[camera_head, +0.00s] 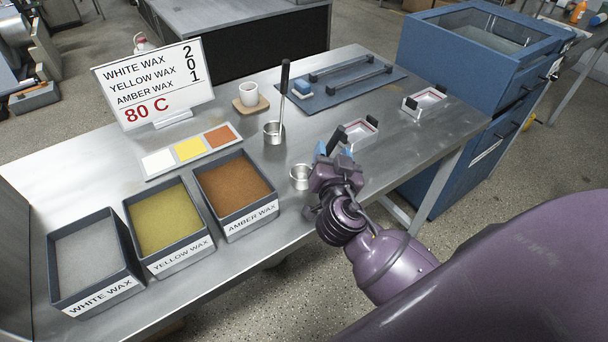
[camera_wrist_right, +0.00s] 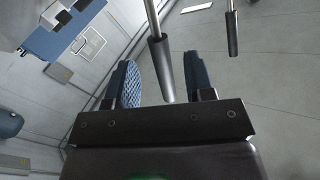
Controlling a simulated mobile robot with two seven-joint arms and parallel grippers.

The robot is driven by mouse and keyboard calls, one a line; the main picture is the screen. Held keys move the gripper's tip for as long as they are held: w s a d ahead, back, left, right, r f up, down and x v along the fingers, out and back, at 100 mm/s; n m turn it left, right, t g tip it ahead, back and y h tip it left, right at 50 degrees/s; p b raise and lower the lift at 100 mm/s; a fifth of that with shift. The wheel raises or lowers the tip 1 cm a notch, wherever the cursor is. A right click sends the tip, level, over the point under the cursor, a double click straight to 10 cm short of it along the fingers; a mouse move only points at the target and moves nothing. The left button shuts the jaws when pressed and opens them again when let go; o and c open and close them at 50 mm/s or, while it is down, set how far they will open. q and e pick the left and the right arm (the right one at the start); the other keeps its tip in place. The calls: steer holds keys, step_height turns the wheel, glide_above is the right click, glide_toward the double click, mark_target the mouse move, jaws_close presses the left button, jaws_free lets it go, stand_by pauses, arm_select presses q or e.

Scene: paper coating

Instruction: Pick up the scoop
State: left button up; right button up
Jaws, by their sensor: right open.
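One scoop (camera_head: 283,95) stands upright with its long black handle above a metal cup (camera_head: 272,132), behind the amber wax tray. A second metal cup (camera_head: 300,176) is on the table close beside my right gripper (camera_head: 336,152). The right gripper is open, its blue-padded fingers apart. In the right wrist view a dark scoop handle (camera_wrist_right: 162,68) on a thin metal rod lies between the open fingers (camera_wrist_right: 160,90), nearer the left one in depth I cannot judge. Another handle (camera_wrist_right: 232,33) shows further right. My left gripper is not in view.
Wax trays labelled white (camera_head: 85,304), yellow (camera_head: 175,262) and amber (camera_head: 248,222) line the front left. A sign (camera_head: 152,82) stands behind them.

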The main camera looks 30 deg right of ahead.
steer(key=shift+p+x, duration=0.3)
steer(key=shift+x, duration=1.85)
steer(key=shift+a, duration=0.15)
jaws_close()
